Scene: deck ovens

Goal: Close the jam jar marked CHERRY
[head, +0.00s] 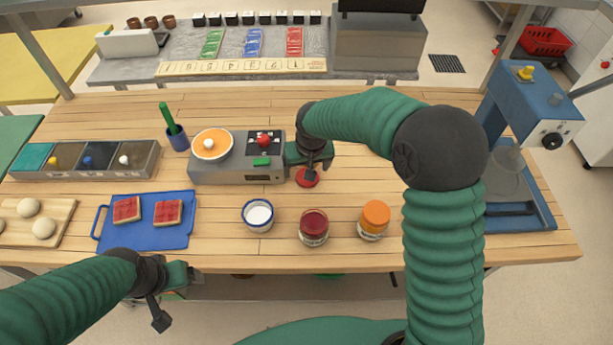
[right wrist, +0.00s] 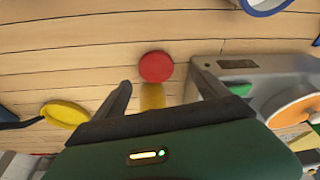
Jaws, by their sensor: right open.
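A glass jar of dark red jam (head: 313,230) stands upright near the front of the wooden table; its top looks uncovered and its label is too small to read. My right gripper (head: 316,172) is open and empty above the lid, pointing down.
A grey device (head: 225,176) with an orange disc and red knob stands left of my right gripper. A blue-rimmed white cup (head: 258,215) and a blue tray (head: 120,238) are to the left. A yellow disc (right wrist: 64,115) shows in the right wrist view. A blue machine (head: 530,100) stands right.

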